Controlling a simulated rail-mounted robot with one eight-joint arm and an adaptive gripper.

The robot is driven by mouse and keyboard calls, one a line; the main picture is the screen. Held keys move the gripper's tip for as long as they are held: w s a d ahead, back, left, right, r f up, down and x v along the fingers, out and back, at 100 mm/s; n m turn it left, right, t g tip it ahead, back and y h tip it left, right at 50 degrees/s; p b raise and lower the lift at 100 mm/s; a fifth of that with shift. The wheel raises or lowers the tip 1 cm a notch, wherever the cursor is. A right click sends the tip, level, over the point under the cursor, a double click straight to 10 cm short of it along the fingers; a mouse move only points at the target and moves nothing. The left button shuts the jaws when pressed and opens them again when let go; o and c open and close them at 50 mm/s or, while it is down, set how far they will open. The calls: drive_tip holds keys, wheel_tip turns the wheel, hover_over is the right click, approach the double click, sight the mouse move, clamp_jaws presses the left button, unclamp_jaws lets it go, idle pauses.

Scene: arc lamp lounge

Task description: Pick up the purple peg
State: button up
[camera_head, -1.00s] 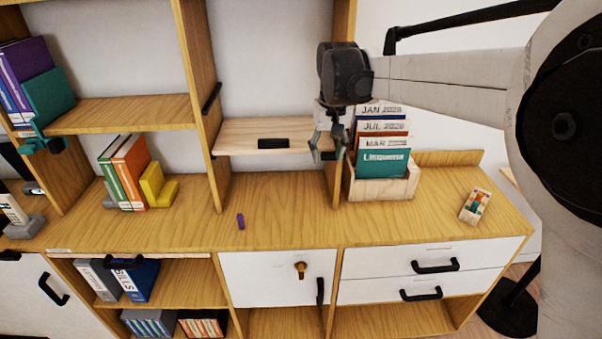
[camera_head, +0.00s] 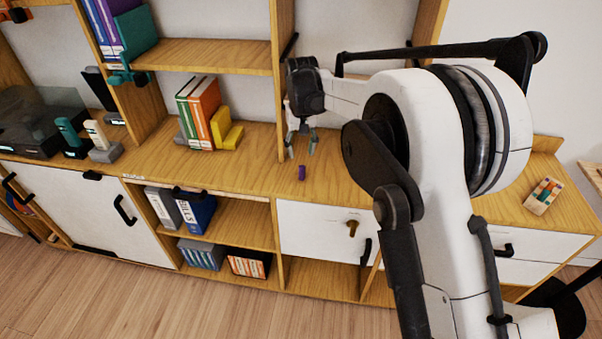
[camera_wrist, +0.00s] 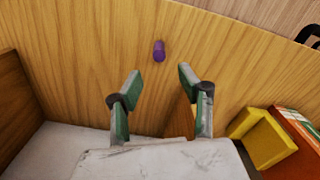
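The purple peg (camera_head: 301,173) is a small dark purple piece on the wooden cabinet top, near its front edge in the head view. In the wrist view the peg (camera_wrist: 159,51) is beyond my fingertips, roughly centred between them and apart from both. My gripper (camera_head: 301,145) hangs above and behind the peg in the head view, fingers pointing down. In the wrist view my gripper (camera_wrist: 157,75) has its two green-padded fingers spread with nothing between them.
A yellow bookend (camera_head: 228,131) and upright green and orange books (camera_head: 204,111) stand left of my gripper. A vertical shelf panel (camera_head: 283,60) rises close beside it. A small patterned box (camera_head: 543,196) lies at the right. The cabinet top around the peg is clear.

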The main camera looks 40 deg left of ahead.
sight(301, 165)
drive_tip(key=shift+s+d+f, duration=0.1)
drive_tip(key=shift+f, duration=3.65)
drive_tip(key=shift+c, duration=0.4)
drive_tip(key=c, duration=0.9)
